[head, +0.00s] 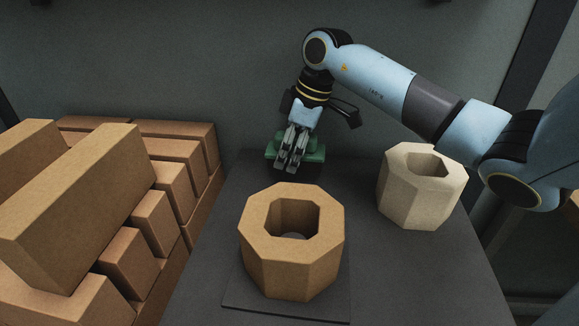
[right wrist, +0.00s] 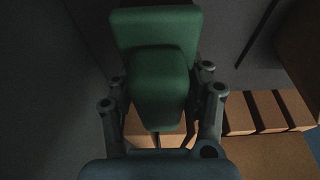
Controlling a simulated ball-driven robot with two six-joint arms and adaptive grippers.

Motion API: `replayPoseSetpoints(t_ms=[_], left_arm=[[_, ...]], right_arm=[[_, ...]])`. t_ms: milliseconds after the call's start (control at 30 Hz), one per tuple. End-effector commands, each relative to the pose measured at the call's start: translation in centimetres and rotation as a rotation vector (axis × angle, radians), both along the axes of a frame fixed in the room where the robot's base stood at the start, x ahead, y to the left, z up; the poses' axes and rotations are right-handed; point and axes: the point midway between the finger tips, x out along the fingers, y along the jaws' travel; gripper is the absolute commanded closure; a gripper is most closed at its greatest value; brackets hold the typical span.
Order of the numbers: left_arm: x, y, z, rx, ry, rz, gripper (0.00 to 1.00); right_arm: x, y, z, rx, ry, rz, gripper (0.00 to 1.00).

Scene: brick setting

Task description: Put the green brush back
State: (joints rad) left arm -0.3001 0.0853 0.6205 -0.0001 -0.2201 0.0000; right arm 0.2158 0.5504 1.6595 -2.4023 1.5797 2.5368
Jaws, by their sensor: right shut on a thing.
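The green brush (head: 313,152) is in my right gripper (head: 289,160), near the far edge of the dark table in the head view. The gripper points down and its fingers are shut on the brush. In the right wrist view the green brush (right wrist: 158,85) sits between the two fingers (right wrist: 160,105), with its wider green part beyond the block. A dark underside shows below the brush in the head view. I cannot tell whether it touches the table. My left gripper is in neither view.
A tan octagonal hollow block (head: 262,245) stands on a dark plate (head: 240,296) at the table's front. A paler hollow block (head: 420,205) stands at the right. Stacked bricks (head: 130,262) fill the left side. Bare dark tabletop (head: 410,275) lies at front right.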

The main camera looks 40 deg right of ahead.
Motion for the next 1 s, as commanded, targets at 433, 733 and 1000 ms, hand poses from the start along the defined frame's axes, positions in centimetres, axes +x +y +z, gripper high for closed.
replayPoseSetpoints(t_ms=[433, 733, 1000], left_arm=[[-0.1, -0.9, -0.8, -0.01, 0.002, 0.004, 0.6], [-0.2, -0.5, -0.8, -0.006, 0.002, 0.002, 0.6], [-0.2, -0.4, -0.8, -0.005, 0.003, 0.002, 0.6]], right_arm=[[0.0, 0.0, -3.4, 0.0, 0.0, 0.0, 0.76], [0.0, 0.0, -3.7, -0.001, 0.001, 0.0, 0.32], [0.0, 0.0, -3.7, -0.001, 0.001, 0.0, 0.27]])
